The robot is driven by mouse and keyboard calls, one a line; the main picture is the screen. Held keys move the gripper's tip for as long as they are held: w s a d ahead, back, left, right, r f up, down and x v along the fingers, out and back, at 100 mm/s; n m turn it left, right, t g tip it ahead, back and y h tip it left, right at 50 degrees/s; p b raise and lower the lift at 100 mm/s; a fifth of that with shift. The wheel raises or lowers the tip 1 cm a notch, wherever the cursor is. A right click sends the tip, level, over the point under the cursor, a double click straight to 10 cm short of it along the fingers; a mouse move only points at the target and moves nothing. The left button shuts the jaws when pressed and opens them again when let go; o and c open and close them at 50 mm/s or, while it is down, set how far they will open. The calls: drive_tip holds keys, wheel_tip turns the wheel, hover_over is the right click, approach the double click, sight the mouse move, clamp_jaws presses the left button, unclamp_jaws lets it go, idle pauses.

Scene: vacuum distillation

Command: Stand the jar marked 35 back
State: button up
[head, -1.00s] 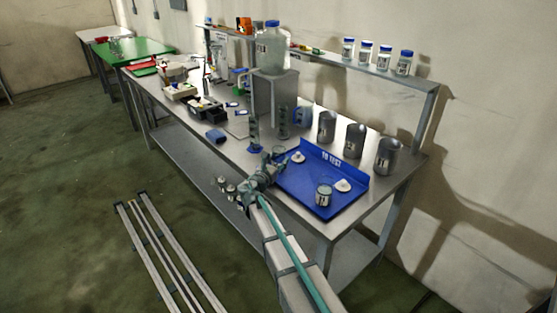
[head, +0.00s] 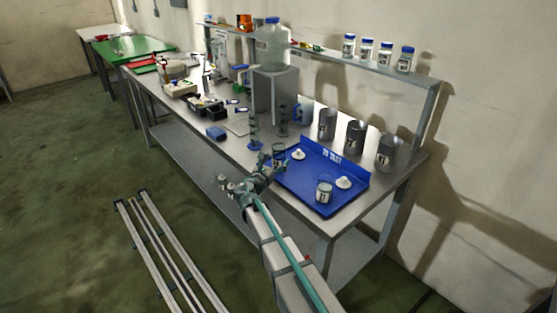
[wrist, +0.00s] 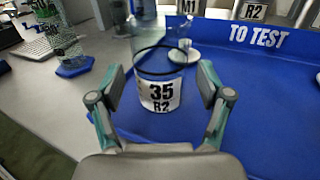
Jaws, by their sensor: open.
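The clear jar marked 35 R2 (wrist: 160,92) stands upright at the left end of the blue TO TEST tray (wrist: 255,50), its rim dark and no lid on it. It also shows in the head view (head: 278,152), partly hidden by my gripper. My gripper (wrist: 161,80) is open, with one finger to each side of the jar and visible gaps between fingers and glass. In the head view my gripper (head: 268,170) is at the tray's near left corner. A white lid (head: 298,154) lies on the tray just behind the jar.
A second jar (head: 325,191) and another white lid (head: 344,183) are at the tray's right end. Several metal cans, including one (head: 355,138), stand behind the tray. A glass column on a blue base (wrist: 72,62) stands to the left. The tray's middle is clear.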

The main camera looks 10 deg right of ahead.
drive_tip(key=b+v, duration=0.1)
drive_tip(key=v, duration=0.7)
drive_tip(key=shift+s+b, duration=0.2)
drive_tip(key=shift+b, duration=0.2)
